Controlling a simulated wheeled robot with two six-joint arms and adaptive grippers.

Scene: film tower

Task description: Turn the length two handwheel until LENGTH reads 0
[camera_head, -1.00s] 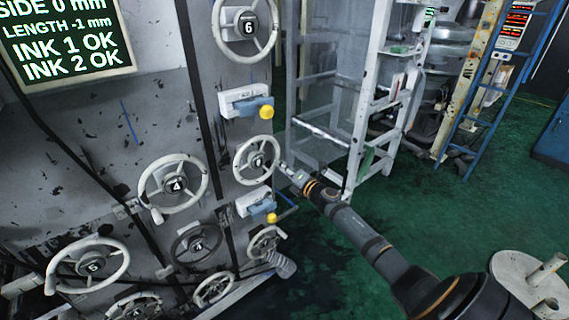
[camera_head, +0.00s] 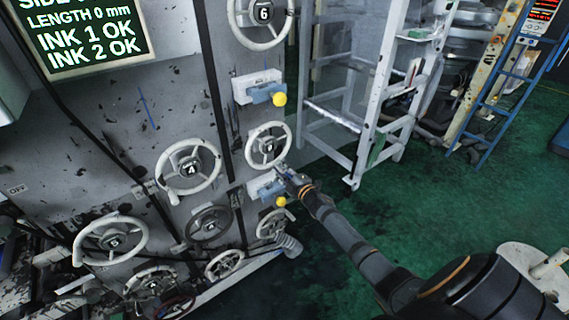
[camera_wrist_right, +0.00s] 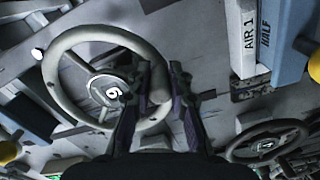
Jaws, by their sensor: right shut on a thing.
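The display screen (camera_head: 85,38) at the top left of the head view reads LENGTH 0 mm. A pale handwheel marked 6 (camera_head: 256,160) sits on the grey machine panel, and my right gripper (camera_head: 281,171) is at its lower right rim. In the right wrist view, the same handwheel (camera_wrist_right: 62,58) fills the left half. My right gripper (camera_wrist_right: 160,88) is shut on its rim or handle, with one dark finger on each side. The exact contact is partly hidden by the fingers. My left gripper is not in view.
Another wheel marked 6 (camera_head: 262,42) is above, and a wheel marked 4 (camera_head: 188,188) is to the left. Blue levers with yellow knobs (camera_head: 279,99) stick out above and below the held wheel. A white ladder frame (camera_head: 368,130) stands right of the panel. Green floor (camera_head: 460,210) lies open beyond.

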